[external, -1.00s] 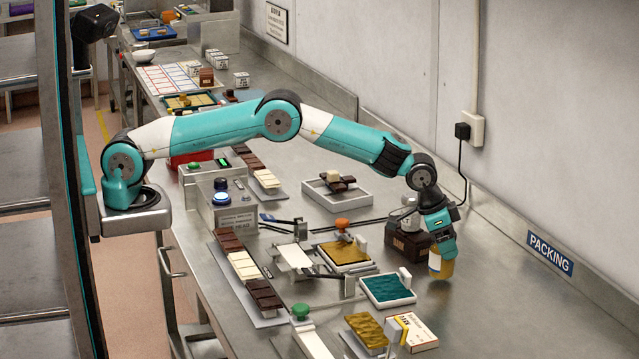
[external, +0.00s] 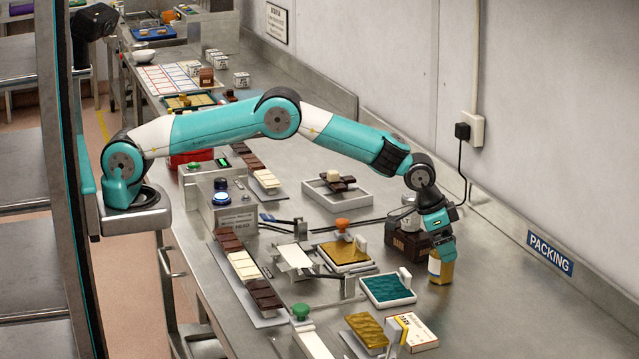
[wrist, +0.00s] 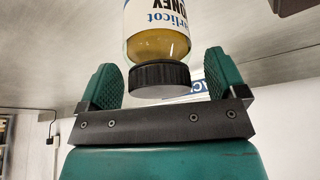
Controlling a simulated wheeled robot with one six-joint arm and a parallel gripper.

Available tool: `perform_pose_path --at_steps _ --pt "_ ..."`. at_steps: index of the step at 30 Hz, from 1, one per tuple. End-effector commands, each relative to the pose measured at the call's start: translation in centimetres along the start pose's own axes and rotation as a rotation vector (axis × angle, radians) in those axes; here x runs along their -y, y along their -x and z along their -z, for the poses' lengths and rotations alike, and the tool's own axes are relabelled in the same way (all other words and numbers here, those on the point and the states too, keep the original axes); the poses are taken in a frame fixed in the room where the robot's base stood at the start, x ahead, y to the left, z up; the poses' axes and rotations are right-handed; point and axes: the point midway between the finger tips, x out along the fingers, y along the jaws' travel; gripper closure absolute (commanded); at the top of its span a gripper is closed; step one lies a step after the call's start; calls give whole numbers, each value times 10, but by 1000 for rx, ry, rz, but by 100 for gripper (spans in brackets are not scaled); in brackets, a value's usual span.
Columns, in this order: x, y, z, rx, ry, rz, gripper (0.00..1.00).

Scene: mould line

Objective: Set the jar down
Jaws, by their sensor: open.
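The two green fingers are spread on either side of the lid, with a gap visible at each side. The jar's base is out of the wrist view.
A dark brown box (external: 408,240) stands close to the left of the jar. A teal-filled tray (external: 388,290) and a small white carton (external: 412,333) lie nearer the front. The counter to the right of the jar is clear.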

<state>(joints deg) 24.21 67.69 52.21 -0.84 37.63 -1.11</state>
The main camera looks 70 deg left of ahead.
Motion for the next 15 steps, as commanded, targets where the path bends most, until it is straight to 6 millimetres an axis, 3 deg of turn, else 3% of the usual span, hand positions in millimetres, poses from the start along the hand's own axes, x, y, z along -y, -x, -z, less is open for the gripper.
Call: perform_pose_path --at_steps 9,15 --pt "0 65 0 -4 0 0 10" --pt "0 98 -1 -2 0 0 10"
